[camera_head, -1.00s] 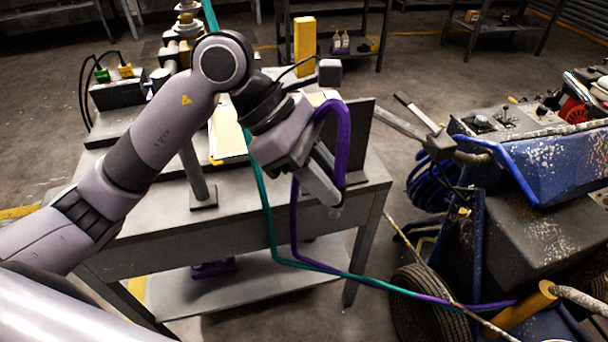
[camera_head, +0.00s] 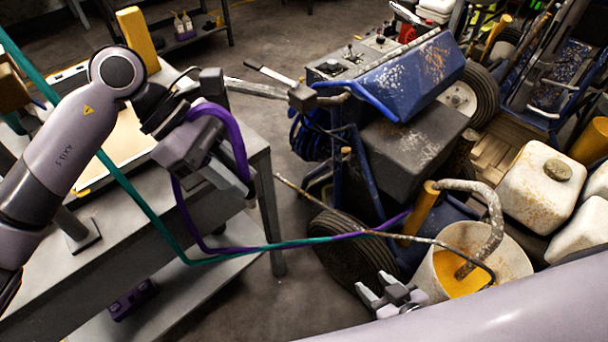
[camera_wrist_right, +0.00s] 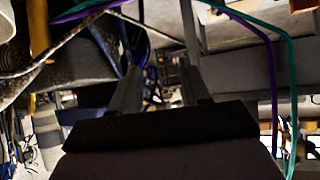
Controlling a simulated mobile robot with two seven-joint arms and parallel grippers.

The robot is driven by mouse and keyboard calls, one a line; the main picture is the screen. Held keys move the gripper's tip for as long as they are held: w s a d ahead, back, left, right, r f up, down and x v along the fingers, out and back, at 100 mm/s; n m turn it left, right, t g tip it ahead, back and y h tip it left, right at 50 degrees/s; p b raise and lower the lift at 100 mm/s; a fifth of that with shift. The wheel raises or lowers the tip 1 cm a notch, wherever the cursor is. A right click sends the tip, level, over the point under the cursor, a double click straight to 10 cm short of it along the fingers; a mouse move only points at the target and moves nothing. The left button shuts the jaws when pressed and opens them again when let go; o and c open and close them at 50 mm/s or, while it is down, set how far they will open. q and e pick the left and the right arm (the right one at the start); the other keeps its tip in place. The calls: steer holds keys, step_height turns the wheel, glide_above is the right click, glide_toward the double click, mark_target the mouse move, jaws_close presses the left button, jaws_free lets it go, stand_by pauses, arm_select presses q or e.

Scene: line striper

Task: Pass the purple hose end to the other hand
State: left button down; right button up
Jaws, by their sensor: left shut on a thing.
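The purple hose (camera_head: 238,140) arches over my left gripper (camera_head: 246,192), which is shut on it above the table's right edge. The gripped end itself is mostly hidden by the gripper. From there the hose hangs down, then runs right beside the teal hose (camera_head: 150,215) to the blue line striper (camera_head: 400,80). My right gripper (camera_head: 374,284) is low at the bottom centre, open and empty, below and right of the left one. In the right wrist view its two fingers stand apart with nothing between them; the purple hose (camera_wrist_right: 265,50) passes beyond, at upper right.
The grey workbench (camera_head: 130,225) with a lower shelf fills the left. A black tyre (camera_head: 340,250) and a white bucket of yellow paint (camera_head: 440,265) stand close to my right gripper. White jugs (camera_head: 540,180) stand at right. Open floor shows between bench and striper.

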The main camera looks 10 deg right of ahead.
mark_target(246, 162)
steer(key=w+a+r+n+t+y, duration=0.1)
steer(key=w+a+r+n+y, duration=0.2)
steer(key=r, duration=0.6)
steer(key=w+a+r+n+t+y, duration=0.1)
steer(key=w+a+r+t+y, duration=0.15)
steer(key=w+r, duration=0.4)
steer(key=s+a+r+n+g+y, duration=0.2)
steer(key=s+r+y, duration=0.15)
steer(key=r, duration=0.45)
steer(key=s+a+r+n+g+y, duration=0.2)
steer(key=s+r+n+y, duration=0.15)
steer(key=r, duration=0.45)
steer(key=shift+m, duration=0.35)
steer(key=shift+x, duration=6.1)
steer(key=shift+w+d+f, duration=0.15)
jaws_close()
arm_select(q)
steer(key=c, duration=0.9)
jaws_free()
